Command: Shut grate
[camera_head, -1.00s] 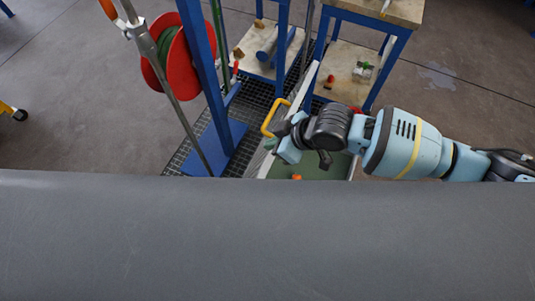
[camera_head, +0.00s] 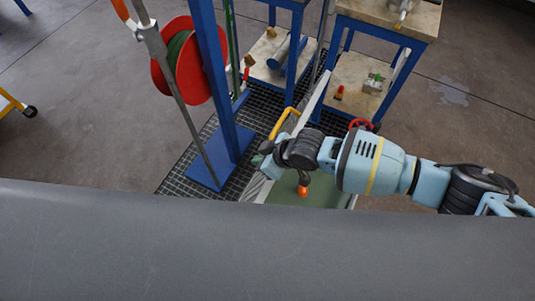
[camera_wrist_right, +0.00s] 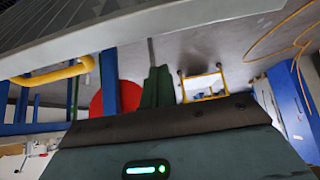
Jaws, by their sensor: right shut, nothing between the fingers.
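The grate (camera_head: 314,100) is a pale panel standing up on edge, seen nearly edge-on in the head view, with a yellow handle (camera_head: 283,122) on its left side. In the right wrist view the slatted grate (camera_wrist_right: 150,32) fills the top, with the yellow handle (camera_wrist_right: 52,74) at left. My right gripper (camera_head: 265,155) is shut and empty, just below and left of the handle in the head view. Its dark green fingers (camera_wrist_right: 157,85) point up in the wrist view, apart from the handle. The arm hides the lower part of the grate. My left gripper is not in view.
A green-floored recess (camera_head: 325,192) lies below my right arm, with an orange item (camera_head: 302,190) at it. A blue post (camera_head: 215,75) with a red hose reel (camera_head: 187,62) stands left. Blue-legged tables (camera_head: 360,85) stand behind. Open floor lies left and right.

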